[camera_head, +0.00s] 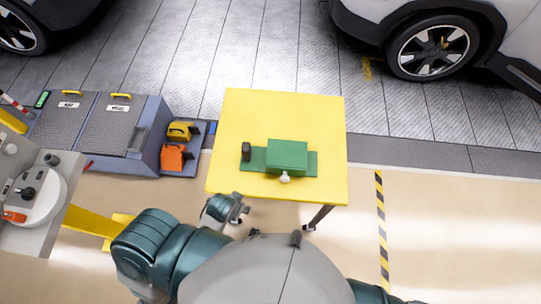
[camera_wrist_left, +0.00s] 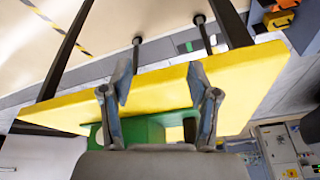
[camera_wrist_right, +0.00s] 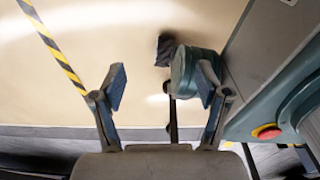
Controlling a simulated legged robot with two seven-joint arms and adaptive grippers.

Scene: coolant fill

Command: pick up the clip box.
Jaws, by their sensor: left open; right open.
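A green box (camera_head: 287,155) sits on a flat green base (camera_head: 255,160) on the yellow table (camera_head: 240,115). A white knob (camera_head: 285,178) shows at its near side, and a small dark block (camera_head: 246,151) stands at the base's left end. I cannot tell for sure which of these is the clip box. My left gripper (camera_head: 240,211) is at the table's near left edge, apart from the box. In the left wrist view it (camera_wrist_left: 160,84) is open and empty, with green parts (camera_wrist_left: 142,131) partly hidden beyond the table edge. My right gripper (camera_wrist_right: 160,87) is open and empty over the floor.
The table top around the green parts is clear. Left of the table stand a grey cabinet (camera_head: 115,130) and orange (camera_head: 173,157) and yellow (camera_head: 181,131) items. A striped floor line (camera_head: 381,220) runs on the right. Cars stand at the back.

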